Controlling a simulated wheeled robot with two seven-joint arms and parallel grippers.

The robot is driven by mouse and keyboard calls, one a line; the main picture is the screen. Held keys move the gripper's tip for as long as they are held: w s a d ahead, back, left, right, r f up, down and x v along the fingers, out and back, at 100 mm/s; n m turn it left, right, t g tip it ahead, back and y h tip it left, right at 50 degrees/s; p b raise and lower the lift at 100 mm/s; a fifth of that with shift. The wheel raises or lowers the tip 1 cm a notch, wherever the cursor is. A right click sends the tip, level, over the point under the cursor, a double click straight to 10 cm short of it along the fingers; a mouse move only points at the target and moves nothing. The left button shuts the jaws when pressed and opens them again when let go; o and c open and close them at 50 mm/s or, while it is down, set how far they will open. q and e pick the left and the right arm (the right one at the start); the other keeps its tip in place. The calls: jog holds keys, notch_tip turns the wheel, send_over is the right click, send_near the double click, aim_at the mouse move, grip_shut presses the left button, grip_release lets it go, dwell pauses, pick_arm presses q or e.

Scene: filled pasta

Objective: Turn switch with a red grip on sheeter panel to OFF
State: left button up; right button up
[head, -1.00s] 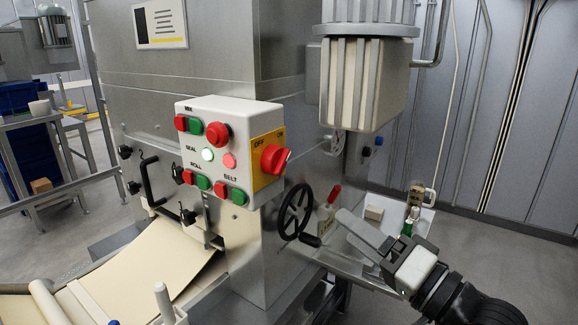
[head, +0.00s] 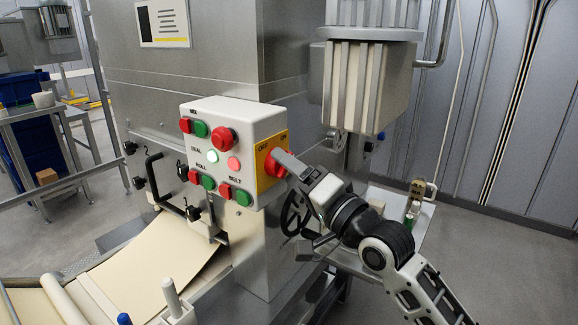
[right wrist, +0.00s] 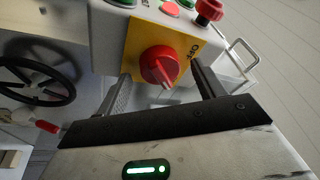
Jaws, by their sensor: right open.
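The red-grip switch (head: 270,168) sits on a yellow plate (head: 265,147) on the right side face of the white sheeter panel (head: 227,113). In the right wrist view the red grip (right wrist: 158,66) lies between my two fingers, with a gap on each side. Its pale-marked ridge points down in that view, away from the OFF lettering (right wrist: 193,50). My right gripper (head: 284,168) is open at the switch, and one finger partly covers the grip in the head view. The ON lettering is hidden. My left gripper is out of view.
A black handwheel (head: 292,212) is just below the switch, partly behind my right gripper. Red and green buttons and a red mushroom button (head: 223,138) fill the panel front. A ribbed housing (head: 368,85) hangs above right. A side tray (head: 420,222) stands right.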

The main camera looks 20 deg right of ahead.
jog(key=shift+w+a+r, duration=0.1)
jog(key=shift+w+a, duration=0.1)
jog(key=shift+w, duration=0.2)
jog(key=c, duration=1)
jog(key=shift+o, duration=0.2)
